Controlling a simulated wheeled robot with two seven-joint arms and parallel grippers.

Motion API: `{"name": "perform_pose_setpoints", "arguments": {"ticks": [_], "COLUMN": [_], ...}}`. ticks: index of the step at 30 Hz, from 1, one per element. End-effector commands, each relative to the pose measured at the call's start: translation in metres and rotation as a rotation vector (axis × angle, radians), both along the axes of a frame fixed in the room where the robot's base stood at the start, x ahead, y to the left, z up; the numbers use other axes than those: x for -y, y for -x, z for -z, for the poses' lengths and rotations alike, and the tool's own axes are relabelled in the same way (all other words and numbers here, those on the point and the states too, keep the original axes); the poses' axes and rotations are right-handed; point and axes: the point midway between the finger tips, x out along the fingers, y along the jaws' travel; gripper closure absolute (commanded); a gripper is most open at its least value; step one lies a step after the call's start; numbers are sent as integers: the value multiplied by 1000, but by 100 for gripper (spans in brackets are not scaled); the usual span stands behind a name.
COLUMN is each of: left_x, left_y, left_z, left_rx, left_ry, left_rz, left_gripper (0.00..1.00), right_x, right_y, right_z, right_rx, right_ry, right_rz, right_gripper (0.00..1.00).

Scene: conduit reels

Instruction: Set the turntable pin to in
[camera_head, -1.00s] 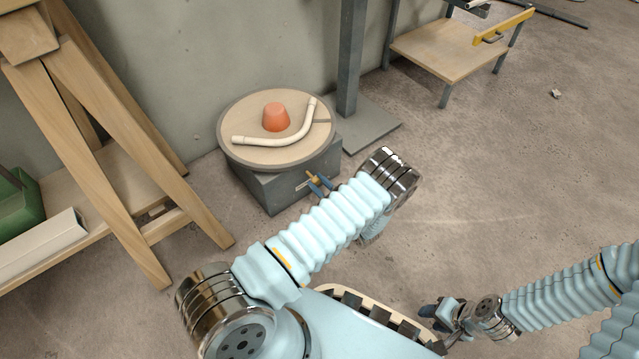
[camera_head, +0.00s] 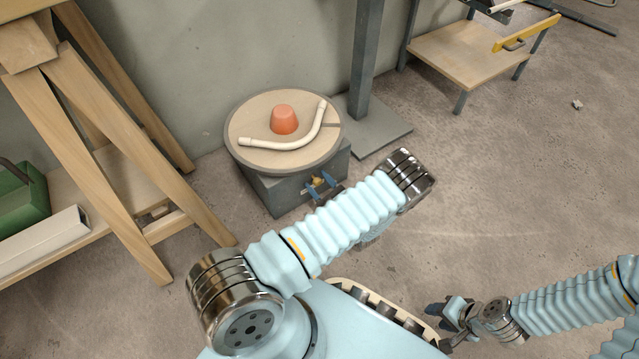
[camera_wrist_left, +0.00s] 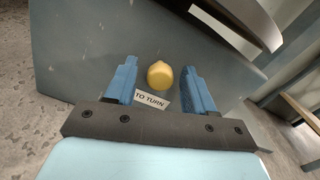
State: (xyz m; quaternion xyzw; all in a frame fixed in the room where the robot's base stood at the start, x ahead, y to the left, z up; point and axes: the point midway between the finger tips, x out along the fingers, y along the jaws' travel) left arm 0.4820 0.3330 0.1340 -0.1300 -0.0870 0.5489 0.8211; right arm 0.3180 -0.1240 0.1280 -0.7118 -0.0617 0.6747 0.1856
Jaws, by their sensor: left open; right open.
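The turntable (camera_head: 250,153) is a round wooden disc with a dark rim on a grey base block (camera_head: 268,190). Its pin has a yellow knob (camera_head: 318,181) on the front face of the base. The knob also shows in the left wrist view (camera_wrist_left: 160,75), beside a label (camera_wrist_left: 150,100) of which "TO TURN" is readable. My left gripper (camera_head: 320,188) is open at the knob; in the left wrist view its blue fingers (camera_wrist_left: 159,72) stand either side of it, with gaps. My right gripper (camera_head: 440,314) is open and empty, low at the right, away from the turntable.
A grey post (camera_head: 365,60) stands behind. A wooden trestle (camera_head: 130,150) is at left, a low cart (camera_head: 470,55) at back right.

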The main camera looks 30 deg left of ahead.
Motion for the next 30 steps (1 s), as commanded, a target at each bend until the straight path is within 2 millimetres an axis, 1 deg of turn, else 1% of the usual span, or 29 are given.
{"name": "perform_pose_setpoints", "arguments": {"ticks": [4,7,11,15,18,21,25,30], "left_x": [5,18,46,78,98,113,125,128], "left_y": [2,7,17,31,40,46,51,53], "left_z": [0,-1,-1,-1,-1,0,0,0], "left_rx": [0,-1,-1,-1,-1,1,1,0], "left_ry": [1,1,1,0,-1,1,0,0], "left_rz": [1,3,6,4,4,3,2,0], "left_gripper": [46,46,46,46,46,46,46,46], "right_x": [0,0,0,0,0,0,0,0], "right_y": [0,0,0,0,1,1,1,1], "right_z": [-1,-3,-7,-10,-11,-12,-13,-13], "right_rx": [0,0,-1,-2,-2,-2,-2,-2], "right_ry": [0,0,0,0,0,0,0,0], "right_rz": [0,0,0,-1,-2,-2,-2,-2], "right_gripper": [57,57,57,57,57,57,57,57]}}
